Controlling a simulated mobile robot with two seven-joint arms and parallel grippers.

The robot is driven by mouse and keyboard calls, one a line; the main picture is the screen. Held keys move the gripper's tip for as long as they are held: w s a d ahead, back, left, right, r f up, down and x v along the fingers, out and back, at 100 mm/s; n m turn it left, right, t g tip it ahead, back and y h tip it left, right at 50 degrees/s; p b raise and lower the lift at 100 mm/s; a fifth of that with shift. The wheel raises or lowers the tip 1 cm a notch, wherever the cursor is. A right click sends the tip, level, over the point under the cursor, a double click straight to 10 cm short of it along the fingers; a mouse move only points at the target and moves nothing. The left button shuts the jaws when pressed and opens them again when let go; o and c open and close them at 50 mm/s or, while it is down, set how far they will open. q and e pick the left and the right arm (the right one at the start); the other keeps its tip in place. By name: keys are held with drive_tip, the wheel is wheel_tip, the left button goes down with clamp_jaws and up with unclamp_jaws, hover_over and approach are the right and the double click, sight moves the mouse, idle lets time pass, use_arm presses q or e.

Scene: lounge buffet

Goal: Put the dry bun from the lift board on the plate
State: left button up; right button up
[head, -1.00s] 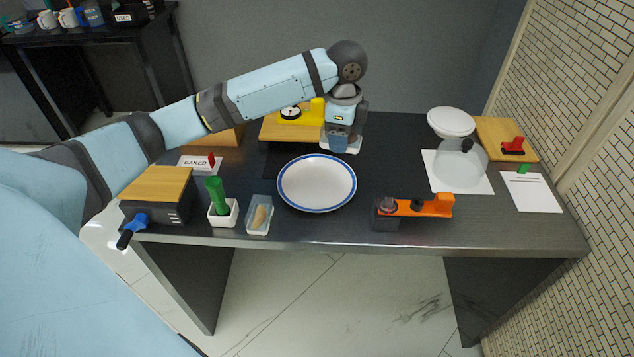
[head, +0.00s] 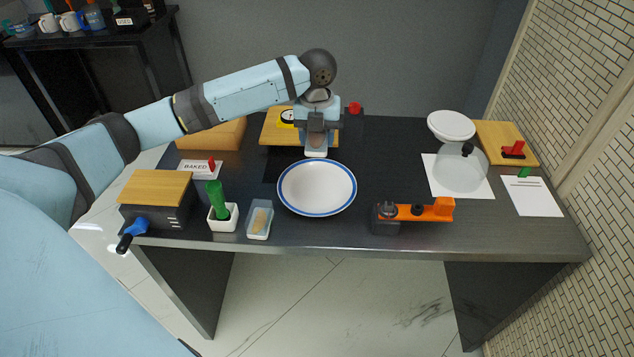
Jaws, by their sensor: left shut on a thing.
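The white plate with a blue rim (head: 317,188) lies in the middle of the dark table. My left gripper (head: 316,152) points down just behind the plate's far rim, in front of a wooden board (head: 272,132) at the back. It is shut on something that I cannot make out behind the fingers. A yellow part with a round dial (head: 287,118) sits on that board, partly hidden by my gripper. I cannot make out a bun on the board. A tan piece (head: 260,219) lies in a clear tub at the front left. My right gripper is not in view.
Left: a wood-topped box with a blue-black handle (head: 155,203), a green-handled tool (head: 214,200), a BAKED card (head: 196,167). Front right: an orange device (head: 428,211). Right: a clear dome (head: 460,169), a white round dish (head: 451,124). A red knob (head: 354,107) shows behind my gripper.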

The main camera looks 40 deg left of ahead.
sight(317, 188)
use_arm(q)
wheel_tip(317, 188, down, 14)
drive_tip(key=shift+f+b, duration=0.2)
drive_tip(key=shift+b, duration=0.2)
drive_tip(key=o, duration=0.9)
drive_tip(key=shift+f, duration=0.1)
wheel_tip(317, 188, up, 12)
drive_tip(key=shift+r+p, duration=0.2)
drive_tip(key=shift+p, duration=0.2)
